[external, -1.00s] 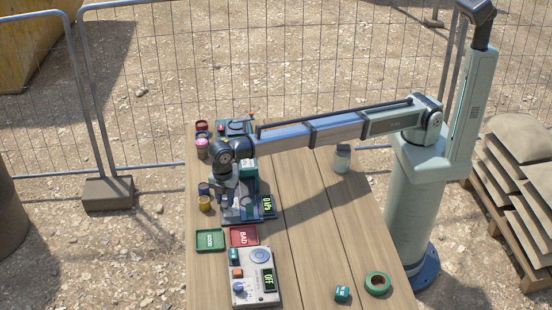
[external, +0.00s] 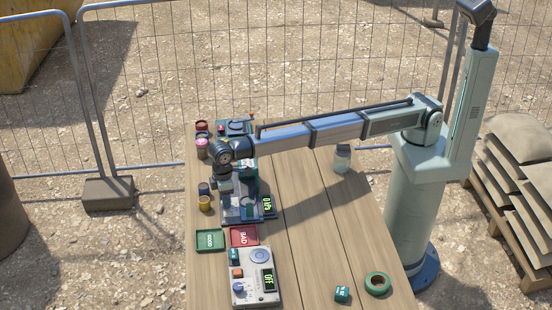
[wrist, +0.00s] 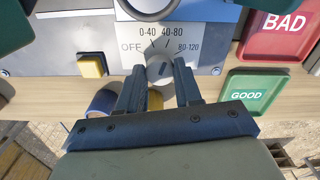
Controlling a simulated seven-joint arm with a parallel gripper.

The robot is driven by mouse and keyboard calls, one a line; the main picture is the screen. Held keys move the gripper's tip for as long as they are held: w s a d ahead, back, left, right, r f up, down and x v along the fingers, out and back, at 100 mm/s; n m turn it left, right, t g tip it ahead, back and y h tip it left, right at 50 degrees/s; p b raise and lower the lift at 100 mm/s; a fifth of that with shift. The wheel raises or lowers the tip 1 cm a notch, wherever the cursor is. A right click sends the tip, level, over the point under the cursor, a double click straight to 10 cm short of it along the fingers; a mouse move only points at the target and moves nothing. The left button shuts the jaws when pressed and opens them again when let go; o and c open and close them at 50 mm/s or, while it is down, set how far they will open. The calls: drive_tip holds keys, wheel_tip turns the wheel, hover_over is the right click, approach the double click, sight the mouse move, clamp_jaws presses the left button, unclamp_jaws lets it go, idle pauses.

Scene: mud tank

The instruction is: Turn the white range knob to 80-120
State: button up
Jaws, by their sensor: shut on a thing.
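The white range knob (wrist: 160,72) sits on the pale front panel of a machine in the wrist view. The labels OFF, 0-40, 40-80 and 80-120 are printed around it. A dark mark shows on the knob face, but I cannot tell exactly which label it points to. My gripper (wrist: 159,65) has one finger on each side of the knob and is shut on it. In the external view my gripper (external: 224,193) is at the left side of the machine (external: 250,213), and the knob is hidden there. The machine's lit green display (external: 268,205) faces up.
A yellow button (wrist: 92,65) is left of the knob. Green GOOD (external: 210,240) and red BAD (external: 244,236) trays lie in front of the machine, with a white control box (external: 252,282) nearer. Small jars (external: 204,196) stand on the left edge.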

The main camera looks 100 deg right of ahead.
drive_tip(key=m, duration=0.4)
drive_tip(key=shift+m, duration=2)
drive_tip(key=o, duration=1)
drive_tip(key=shift+o, duration=0.2)
drive_tip(key=shift+r, duration=0.1)
wheel_tip(320, 180, up, 14)
drive_tip(key=shift+a+f, duration=0.1)
drive_tip(key=shift+f, duration=0.1)
